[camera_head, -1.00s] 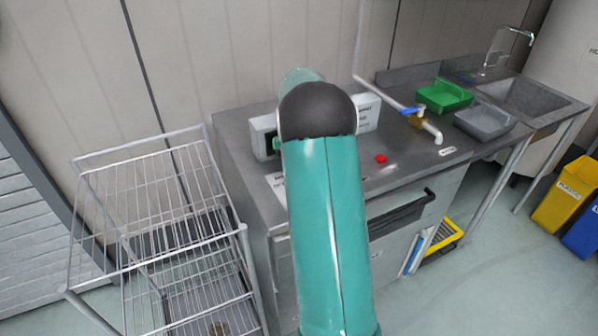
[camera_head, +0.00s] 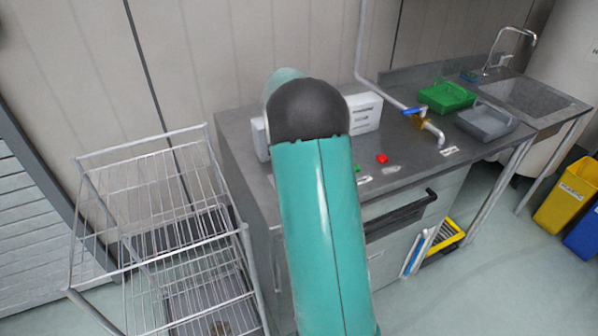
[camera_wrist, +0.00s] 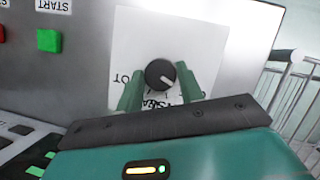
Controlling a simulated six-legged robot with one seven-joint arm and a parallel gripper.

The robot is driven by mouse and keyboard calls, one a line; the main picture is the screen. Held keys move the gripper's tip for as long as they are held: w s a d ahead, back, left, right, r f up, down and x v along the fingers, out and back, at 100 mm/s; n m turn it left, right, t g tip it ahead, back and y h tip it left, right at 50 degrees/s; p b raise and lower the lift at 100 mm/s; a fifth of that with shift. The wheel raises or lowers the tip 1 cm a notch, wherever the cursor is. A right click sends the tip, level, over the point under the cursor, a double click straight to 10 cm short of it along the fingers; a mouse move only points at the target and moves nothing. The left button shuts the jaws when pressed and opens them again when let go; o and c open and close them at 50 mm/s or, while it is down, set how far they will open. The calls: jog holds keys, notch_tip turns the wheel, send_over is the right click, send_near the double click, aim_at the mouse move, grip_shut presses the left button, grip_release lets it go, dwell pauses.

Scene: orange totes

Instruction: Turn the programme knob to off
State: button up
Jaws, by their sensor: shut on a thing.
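The programme knob (camera_wrist: 159,74) is a round black knob with a white pointer line. It sits on a white label plate (camera_wrist: 190,40) on a grey panel in the wrist view. The plate's lettering is upside down and partly covered; I cannot read an off mark. My gripper (camera_wrist: 162,88) has one green finger on each side of the knob and is shut on it. In the head view my arm hides the gripper and the knob. Parts of a pale box (camera_head: 365,112) show on the worktop beside my arm.
A green START button (camera_wrist: 49,40) and a red button (camera_wrist: 2,34) are left of the knob. In the head view, a wire rack (camera_head: 160,215) stands left of the steel worktop (camera_head: 240,150). A pipe with a blue-handled tap (camera_head: 413,110) and a green tray (camera_head: 446,96) are to the right.

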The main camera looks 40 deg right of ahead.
jog(key=shift+f, duration=0.1)
dwell(0.3)
jog(key=o, duration=1)
jog(key=v, duration=1.3)
jog(key=shift+w+r, duration=0.15)
jog(key=shift+r, duration=0.25)
